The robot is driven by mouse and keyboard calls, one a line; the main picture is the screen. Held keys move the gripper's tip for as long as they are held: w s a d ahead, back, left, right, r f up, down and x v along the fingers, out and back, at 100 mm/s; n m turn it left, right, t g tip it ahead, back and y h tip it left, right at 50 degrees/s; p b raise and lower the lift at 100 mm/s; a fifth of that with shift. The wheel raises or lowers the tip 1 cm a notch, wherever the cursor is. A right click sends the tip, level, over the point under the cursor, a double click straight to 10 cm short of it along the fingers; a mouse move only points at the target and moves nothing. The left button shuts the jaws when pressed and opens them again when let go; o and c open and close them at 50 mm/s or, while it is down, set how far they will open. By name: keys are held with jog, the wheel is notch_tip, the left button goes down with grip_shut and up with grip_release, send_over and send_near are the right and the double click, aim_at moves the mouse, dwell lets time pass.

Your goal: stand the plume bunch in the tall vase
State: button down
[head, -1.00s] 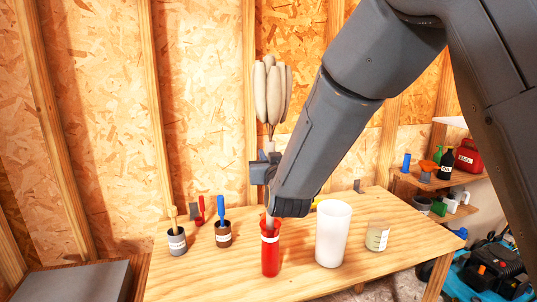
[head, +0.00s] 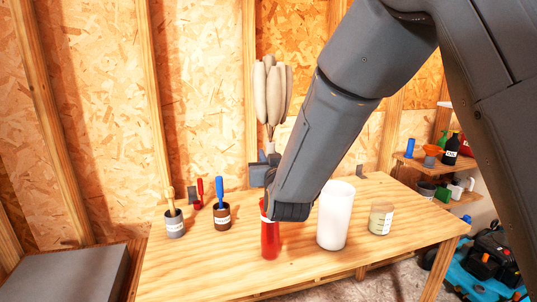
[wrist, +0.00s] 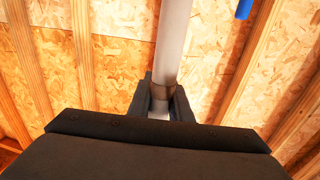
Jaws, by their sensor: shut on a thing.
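The plume bunch (head: 272,92) has pale beige heads on thin stems and stands upright in my gripper (head: 264,168) in the head view. In the wrist view the fingers (wrist: 165,103) are shut on its pale shaft (wrist: 173,45). The tall white vase (head: 335,216) stands upright on the workbench, to the right of my gripper in the picture and apart from it. A narrower red container (head: 270,238) stands left of it, its top partly hidden by my wrist. The lower end of the bunch is hidden in the head view.
The wooden workbench (head: 300,265) also holds a labelled glass jar (head: 381,219), a grey pot (head: 174,224) with a brush and a brown pot (head: 222,218) with a blue-handled tool. A shelf (head: 436,184) with bottles and a blue mower (head: 482,265) are at right.

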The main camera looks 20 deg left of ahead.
jog(key=shift+f+b, duration=1.1)
jog(key=shift+f, duration=0.65)
jog(key=c, duration=1.5)
grip_release()
jog(key=shift+c, duration=0.2)
jog(key=shift+s, duration=0.1)
jog(key=b+v, duration=0.1)
jog(key=v, duration=0.6)
jog(key=shift+s+d+b, duration=0.15)
jog(key=shift+s+b, duration=0.1)
jog(key=shift+b, duration=0.1)
